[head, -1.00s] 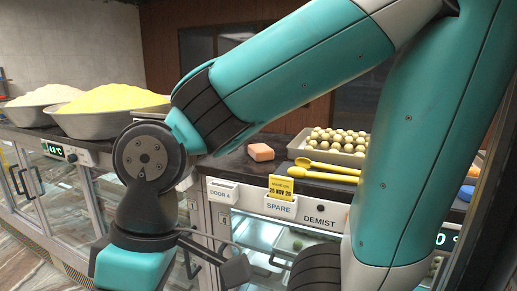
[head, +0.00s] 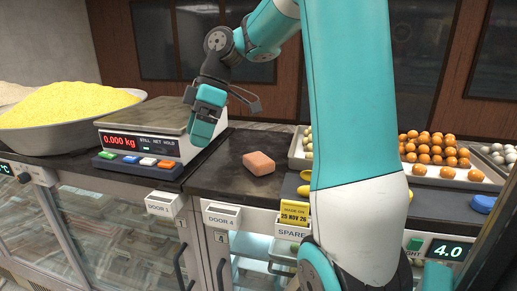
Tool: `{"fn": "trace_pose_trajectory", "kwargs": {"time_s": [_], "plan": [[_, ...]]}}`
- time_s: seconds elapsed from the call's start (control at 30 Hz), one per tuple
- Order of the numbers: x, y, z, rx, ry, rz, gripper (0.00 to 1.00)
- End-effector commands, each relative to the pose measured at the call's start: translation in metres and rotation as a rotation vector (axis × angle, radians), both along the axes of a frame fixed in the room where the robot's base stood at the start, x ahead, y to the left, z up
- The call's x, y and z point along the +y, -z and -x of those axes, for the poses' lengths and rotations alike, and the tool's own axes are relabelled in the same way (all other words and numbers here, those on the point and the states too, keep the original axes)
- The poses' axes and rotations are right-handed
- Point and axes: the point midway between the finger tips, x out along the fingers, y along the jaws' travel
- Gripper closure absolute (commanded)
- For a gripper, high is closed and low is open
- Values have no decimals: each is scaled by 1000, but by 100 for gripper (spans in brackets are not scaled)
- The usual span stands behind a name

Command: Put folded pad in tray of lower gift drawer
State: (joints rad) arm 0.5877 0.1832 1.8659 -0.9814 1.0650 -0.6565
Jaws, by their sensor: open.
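A salmon-orange block with rounded edges (head: 258,163) lies on the dark counter, left of the trays of sweets. It may be the folded pad; I cannot tell for sure. My gripper (head: 240,98) is above the counter near the scale, up and to the left of the block and apart from it. It is open, with nothing seen in it; my own teal wrist part partly hides the fingers. I cannot make out the lower gift drawer or its tray in this view.
A scale (head: 140,135) reading 0.000 kg stands left of the block, beside a bowl of yellow grains (head: 65,108). A tray of orange sweets (head: 482,185) and a blue lid (head: 483,204) are at right. Glass doors with handles lie below the counter. My arm hides the middle.

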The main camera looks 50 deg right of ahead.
Motion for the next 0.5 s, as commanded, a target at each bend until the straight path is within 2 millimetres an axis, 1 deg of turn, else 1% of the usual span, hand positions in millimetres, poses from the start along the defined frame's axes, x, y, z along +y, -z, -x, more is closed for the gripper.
{"fn": "trace_pose_trajectory", "kwargs": {"time_s": [0.03, 0.07, 0.1, 0.17, 0.2, 0.3, 0.33, 0.4, 0.5], "plan": [[-48, -17, -2, -27, -11, 9, 0], [-72, -21, 0, -44, -31, 17, 0], [-102, -25, 5, -65, -59, 29, 0], [-142, -31, 16, -91, -95, 47, 0], [-164, -33, 25, -106, -116, 59, 0], [-204, -36, 44, -130, -160, 83, 0], [-212, -36, 49, -136, -169, 88, 0], [-224, -35, 57, -142, -185, 98, 0], [-227, -24, 60, -147, -197, 102, 0]]}}
